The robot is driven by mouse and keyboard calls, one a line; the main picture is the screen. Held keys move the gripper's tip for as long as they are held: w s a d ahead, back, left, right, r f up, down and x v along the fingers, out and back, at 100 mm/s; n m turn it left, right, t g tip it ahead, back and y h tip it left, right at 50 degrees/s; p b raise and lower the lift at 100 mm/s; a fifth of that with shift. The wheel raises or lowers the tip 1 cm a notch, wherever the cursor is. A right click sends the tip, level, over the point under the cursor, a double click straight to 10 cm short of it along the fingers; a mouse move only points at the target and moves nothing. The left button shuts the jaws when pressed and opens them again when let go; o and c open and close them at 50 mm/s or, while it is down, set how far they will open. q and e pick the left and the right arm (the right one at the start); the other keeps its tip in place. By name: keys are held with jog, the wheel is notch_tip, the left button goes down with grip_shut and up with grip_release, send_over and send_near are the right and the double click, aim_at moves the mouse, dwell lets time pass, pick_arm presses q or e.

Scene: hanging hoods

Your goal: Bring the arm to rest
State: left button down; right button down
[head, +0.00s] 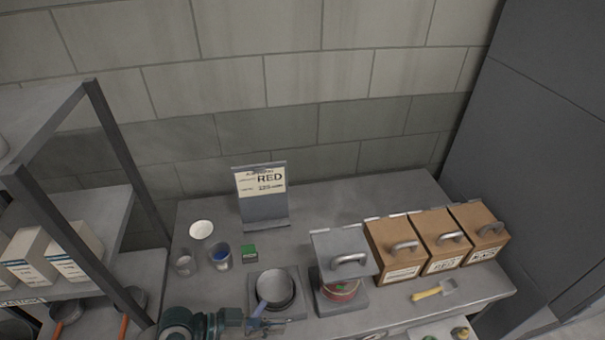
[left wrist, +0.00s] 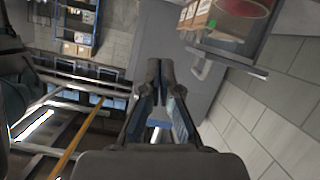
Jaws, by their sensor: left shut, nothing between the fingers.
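My left arm comes in at the bottom of the head view, with green and dark joints. My left gripper (head: 268,325) is by the front edge of the grey table (head: 340,210), just below a metal pan (head: 275,287) in that picture. I cannot tell its exact height there. In the left wrist view the two dark fingers of my left gripper (left wrist: 161,72) meet at their tips, with nothing between them. My right gripper is in neither view.
A shelf rack (head: 120,160) rises at left. The table's back right is clear.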

pick_arm(q)
jog(key=s+a+f+n+t+y, duration=0.1)
jog(key=a+f+n+t+y, duration=0.2)
jog(key=f, duration=0.6)
jog(key=s+a+f+n+y, duration=0.1)
jog(key=a+f+n+y, duration=0.15)
jog(key=f+y, duration=0.4)
jog(key=s+a+f+n+g+y, duration=0.2)
jog(key=s+a+f+n+y, duration=0.3)
jog(key=s+a+f, duration=0.4)
notch_tip(320, 180, down, 23)
jog(key=g, duration=0.1)
jog(key=s+a+f+g, duration=0.1)
jog(key=s+a+f, duration=0.1)
jog(key=s+f, duration=1.4)
jog(key=shift+a+f+h, duration=0.25)
jog(key=shift+f+h, duration=0.1)
jog(key=shift+f, duration=0.75)
